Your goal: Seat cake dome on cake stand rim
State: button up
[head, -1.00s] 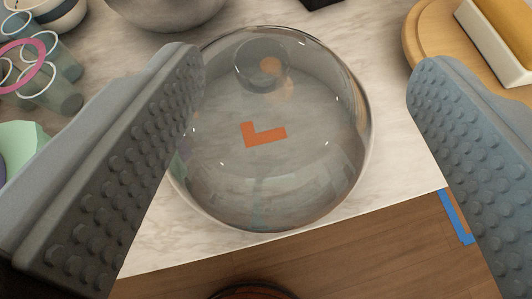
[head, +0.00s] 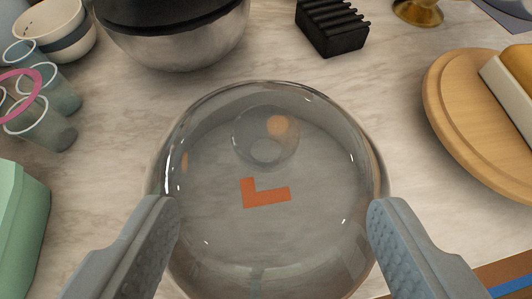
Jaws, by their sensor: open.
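The clear glass cake dome (head: 325,150) stands on the marble counter in the middle of the view, its round knob (head: 265,135) toward the far side. An orange L-shaped mark (head: 265,194) shows at its middle; I cannot tell if it is on the glass or beneath it. My gripper (head: 272,204) is open, one finger at the left side of the dome and one at the right. The fingertips overlap the dome's edges in the picture; I cannot tell whether they touch. The dome's near edge is cut off.
A black-and-steel round vessel (head: 175,35) stands close behind the dome. A black ribbed block (head: 332,28), a brass piece (head: 418,10) and a wooden board (head: 465,120) lie right. Several cups (head: 45,125), a bowl (head: 55,30) and a green container (head: 20,225) stand left.

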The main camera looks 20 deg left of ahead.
aim_at(264, 141)
jog(key=x, duration=0.5)
jog(key=shift+w, duration=0.1)
jog(key=shift+s+x, duration=0.2)
jog(key=shift+x, duration=2.45)
jog(key=shift+a+f, duration=0.15)
jog(key=shift+a, duration=0.05)
grip_shut()
